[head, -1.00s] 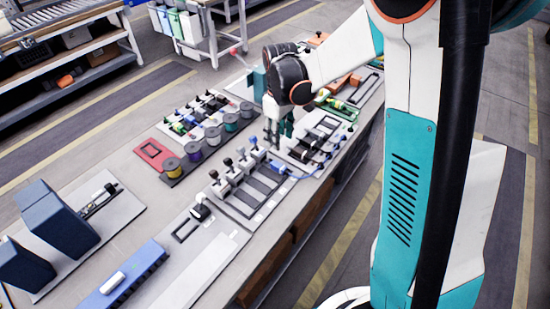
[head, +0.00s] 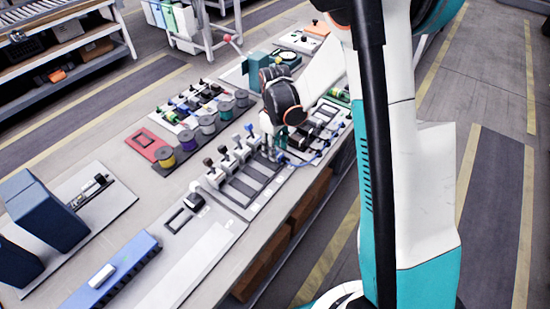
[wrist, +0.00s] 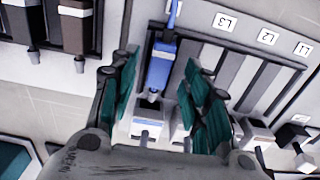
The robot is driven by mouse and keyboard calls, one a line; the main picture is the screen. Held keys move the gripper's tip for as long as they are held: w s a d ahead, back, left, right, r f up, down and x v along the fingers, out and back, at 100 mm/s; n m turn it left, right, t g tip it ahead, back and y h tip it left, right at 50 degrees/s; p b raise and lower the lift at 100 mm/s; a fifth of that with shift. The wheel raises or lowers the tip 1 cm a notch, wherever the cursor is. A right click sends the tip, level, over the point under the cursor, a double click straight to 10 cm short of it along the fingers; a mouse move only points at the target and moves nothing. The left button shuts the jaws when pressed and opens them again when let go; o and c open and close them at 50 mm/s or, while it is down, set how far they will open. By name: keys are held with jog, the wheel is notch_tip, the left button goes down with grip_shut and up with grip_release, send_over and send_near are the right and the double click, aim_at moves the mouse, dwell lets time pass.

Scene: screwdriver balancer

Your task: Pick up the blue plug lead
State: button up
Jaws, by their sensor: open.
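The blue plug lead (wrist: 161,66) shows in the wrist view, lying in a slot of a grey slotted board, with its blue cable running toward the top of the picture. Its metal tip points at a grey block (wrist: 148,122). My gripper (wrist: 160,88) is open, with a teal-padded finger on each side of the plug; neither visibly touches it. In the head view my gripper (head: 276,148) is low over the far end of the slotted board (head: 228,203). The blue cable (head: 302,160) shows to its right, and the plug is mostly hidden by the gripper.
Labelled empty slots (wrist: 228,70) lie right of the plug. Black-knobbed clamps (head: 223,150) line the board's left side. Spools (head: 187,141) and a red frame (head: 148,145) stand left on the bench. A second fixture board (head: 318,130) lies close behind my gripper.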

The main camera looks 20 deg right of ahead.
notch_tip(320, 180, down, 2)
jog(key=shift+f, duration=0.2)
grip_shut()
jog(key=shift+r, duration=0.15)
